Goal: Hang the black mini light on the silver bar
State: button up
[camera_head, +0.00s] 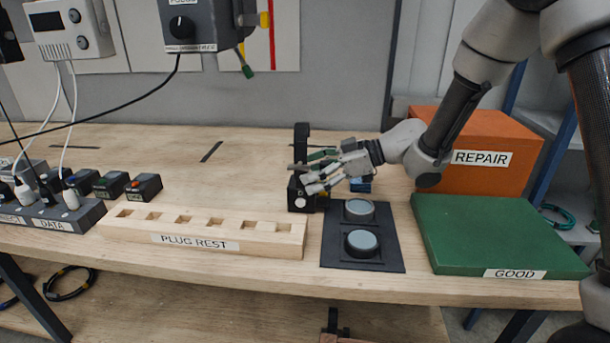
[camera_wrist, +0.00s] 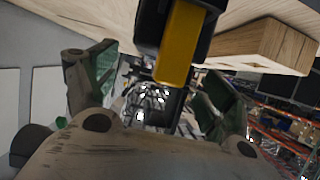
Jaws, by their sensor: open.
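A black upright object (camera_head: 301,140) stands on the bench in the head view, with a round pale spot near its base; it looks like the mini light, though I cannot be sure. My gripper (camera_head: 310,178) is beside it on its right, its fingers reaching sideways toward its middle. In the wrist view, my gripper (camera_wrist: 158,88) is open, and a black body with an amber face (camera_wrist: 180,42) lies ahead between the spread green-padded fingers. Whether the fingers touch it cannot be told. I cannot make out a silver bar clearly.
A wooden plug rest (camera_head: 200,236) lies left of the gripper. A dark pad with two round discs (camera_head: 362,243) lies in front. A green GOOD board (camera_head: 495,235) and an orange REPAIR box (camera_head: 480,125) are at right. The bench behind the plug rest is mostly clear.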

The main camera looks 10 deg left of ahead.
jog(key=w+d+r+m+t+h, duration=0.3)
jog(key=d+r+t, duration=0.1)
jog(key=d, duration=0.7)
jog(key=w+d+r+m+t+h, duration=0.3)
jog(key=d+r, duration=0.4)
jog(key=d, duration=0.5)
jog(key=w+d+r+m+t+h, duration=0.3)
jog(key=d+r, duration=0.3)
jog(key=d, duration=0.5)
jog(key=shift+d+t+h, duration=0.35)
jog(key=shift+t+h, duration=0.25)
jog(key=shift+t, duration=0.3)
jog(key=s+d+m+g+h, duration=0.2)
jog(key=s+d+m+h, duration=0.35)
jog(key=s+d, duration=0.6)
jog(key=s+f+m+g+y, duration=0.1)
jog(key=s+f+m+g, duration=0.1)
jog(key=s, duration=0.8)
jog(key=s+f+m+g+y, duration=0.1)
jog(key=s+f+m+g, duration=0.1)
jog(key=s, duration=0.8)
jog(key=shift+a+f+g, duration=0.2)
jog(key=shift+f+g, duration=0.2)
jog(key=shift+f, duration=0.2)
